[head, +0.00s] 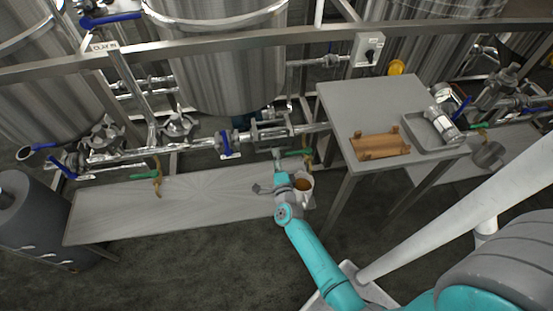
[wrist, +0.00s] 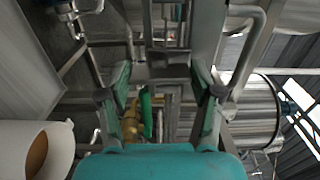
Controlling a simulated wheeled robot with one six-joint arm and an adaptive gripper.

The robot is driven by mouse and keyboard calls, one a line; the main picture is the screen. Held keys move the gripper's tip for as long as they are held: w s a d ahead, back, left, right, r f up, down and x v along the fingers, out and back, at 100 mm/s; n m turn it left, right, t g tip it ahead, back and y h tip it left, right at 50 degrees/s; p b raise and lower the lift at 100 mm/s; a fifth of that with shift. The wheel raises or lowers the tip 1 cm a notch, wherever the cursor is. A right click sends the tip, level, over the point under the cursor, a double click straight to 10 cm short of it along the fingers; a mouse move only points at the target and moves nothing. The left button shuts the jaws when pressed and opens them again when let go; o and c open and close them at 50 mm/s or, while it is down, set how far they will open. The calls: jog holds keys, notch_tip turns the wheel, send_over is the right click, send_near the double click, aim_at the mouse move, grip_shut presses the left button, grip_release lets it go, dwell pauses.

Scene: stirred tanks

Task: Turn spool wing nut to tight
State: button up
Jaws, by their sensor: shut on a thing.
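My gripper (head: 279,165) is at the end of my teal arm, reaching in at the pipework in front of the middle tank. In the wrist view its two fingers (wrist: 166,84) stand apart on either side of a grey metal piece (wrist: 168,66), which I take to be the spool wing nut. The fingers are closed on it. Its wings and thread cannot be made out, so I cannot tell how tight it is. A green valve handle (wrist: 147,110) with a brass body (wrist: 130,120) shows behind, between the fingers. In the head view the nut is too small and covered to tell.
A grey table (head: 375,100) holds a wooden rack (head: 380,145) and a tray (head: 420,131). A low platform (head: 190,205) lies left.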

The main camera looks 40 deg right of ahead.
jog(key=shift+d+m, duration=0.1)
jog(key=shift+m, duration=0.2)
jog(key=o, duration=1.1)
jog(key=shift+o, duration=0.2)
jog(key=shift+s, duration=0.1)
jog(key=v, duration=1.2)
